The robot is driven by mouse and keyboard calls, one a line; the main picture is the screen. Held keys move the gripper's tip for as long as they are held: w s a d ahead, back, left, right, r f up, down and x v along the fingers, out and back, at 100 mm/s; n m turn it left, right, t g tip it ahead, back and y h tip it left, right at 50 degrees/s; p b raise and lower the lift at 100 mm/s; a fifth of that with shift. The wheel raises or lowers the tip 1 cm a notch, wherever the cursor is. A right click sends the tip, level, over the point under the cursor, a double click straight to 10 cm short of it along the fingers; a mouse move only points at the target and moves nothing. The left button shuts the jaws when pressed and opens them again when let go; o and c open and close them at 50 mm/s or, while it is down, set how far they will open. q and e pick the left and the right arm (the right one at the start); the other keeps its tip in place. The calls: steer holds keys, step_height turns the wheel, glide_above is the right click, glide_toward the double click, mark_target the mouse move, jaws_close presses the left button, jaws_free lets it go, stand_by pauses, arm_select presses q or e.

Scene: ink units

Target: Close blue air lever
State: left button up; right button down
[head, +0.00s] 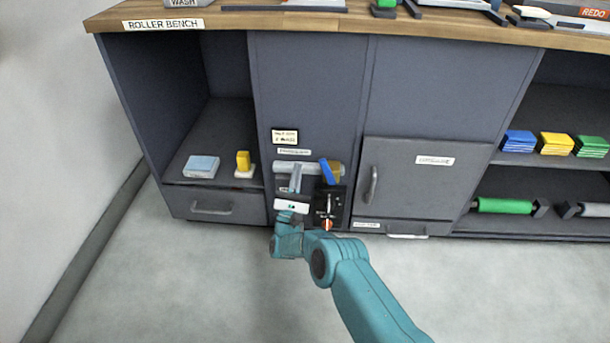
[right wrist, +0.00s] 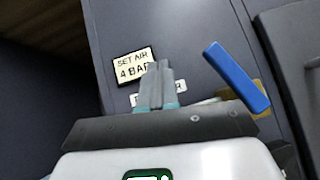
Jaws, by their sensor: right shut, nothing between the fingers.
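The blue air lever (head: 329,171) sits at the right end of a grey and brass pipe fitting (head: 300,168) on the cabinet front. It stands steeply, tilted a little, across the brass part. In the right wrist view the blue lever (right wrist: 237,77) lies diagonally, to the right of the fingers and apart from them. My right gripper (head: 296,172) is shut and empty, in front of the pipe to the left of the lever. Its closed fingers (right wrist: 158,85) also show in the right wrist view. My left gripper is not in view.
A black panel (head: 338,197) with a small switch is below the lever. A "SET AIR 4 BAR" label (right wrist: 134,65) is on the cabinet. A cabinet door with a handle (head: 373,185) is on the right. An open shelf (head: 220,145) is on the left. The floor in front is clear.

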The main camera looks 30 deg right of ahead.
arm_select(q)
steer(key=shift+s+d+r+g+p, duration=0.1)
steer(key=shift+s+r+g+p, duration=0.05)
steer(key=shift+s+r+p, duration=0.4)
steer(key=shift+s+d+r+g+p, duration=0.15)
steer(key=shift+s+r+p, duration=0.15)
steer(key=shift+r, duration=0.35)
arm_select(e)
steer(key=s+a+f, duration=0.1)
steer(key=s+a, duration=0.1)
steer(key=a, duration=0.6)
steer(key=shift+s+a+f, duration=0.15)
steer(key=shift+s+f, duration=0.1)
steer(key=shift+f, duration=0.15)
